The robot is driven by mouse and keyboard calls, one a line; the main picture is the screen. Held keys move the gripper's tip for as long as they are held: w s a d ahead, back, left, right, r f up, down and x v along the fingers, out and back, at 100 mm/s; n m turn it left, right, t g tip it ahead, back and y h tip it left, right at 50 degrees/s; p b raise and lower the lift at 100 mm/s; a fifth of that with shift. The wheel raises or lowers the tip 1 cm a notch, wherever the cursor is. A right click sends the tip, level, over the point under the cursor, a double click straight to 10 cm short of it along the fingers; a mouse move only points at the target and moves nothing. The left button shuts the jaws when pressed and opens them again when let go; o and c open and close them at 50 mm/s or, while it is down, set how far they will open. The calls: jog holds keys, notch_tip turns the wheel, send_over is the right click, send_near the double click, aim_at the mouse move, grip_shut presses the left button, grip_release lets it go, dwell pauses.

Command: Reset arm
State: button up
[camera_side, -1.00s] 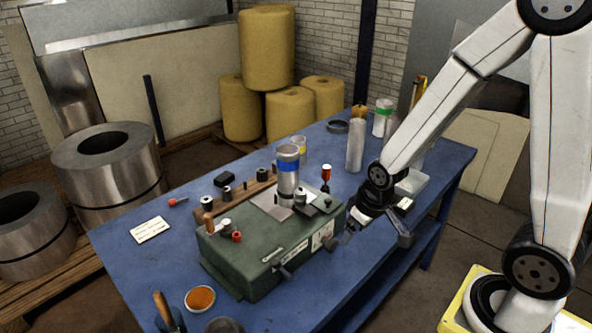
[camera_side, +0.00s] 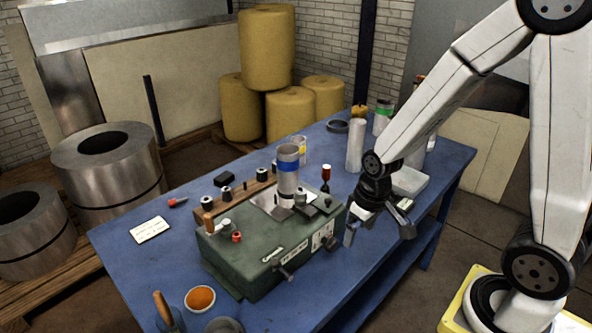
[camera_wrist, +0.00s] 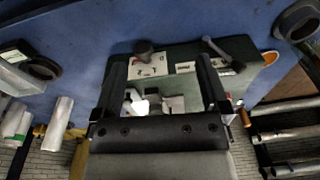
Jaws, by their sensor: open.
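My gripper (camera_side: 378,232) is open and empty, held at the right front end of the green machine (camera_side: 262,262), above the table edge. It points down, its two fingers spread apart. In the wrist view the fingers of my gripper (camera_wrist: 160,85) stand wide apart, with part of the green machine (camera_wrist: 238,47) showing behind and between them. A metal pipe with a blue band (camera_side: 288,172) stands upright on top of the machine, apart from my gripper.
Yellow rolls (camera_side: 266,50) and metal coils (camera_side: 105,165) stand behind and left.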

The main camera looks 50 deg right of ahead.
jog(key=shift+n+t, duration=0.3)
jog(key=shift+t, duration=0.3)
jog(key=r, duration=0.1)
jog(key=s+a+r, duration=0.1)
jog(key=a+r, duration=0.1)
jog(key=shift+s+a+r, duration=0.2)
jog(key=shift+s+r, duration=0.05)
jog(key=shift+s, duration=0.05)
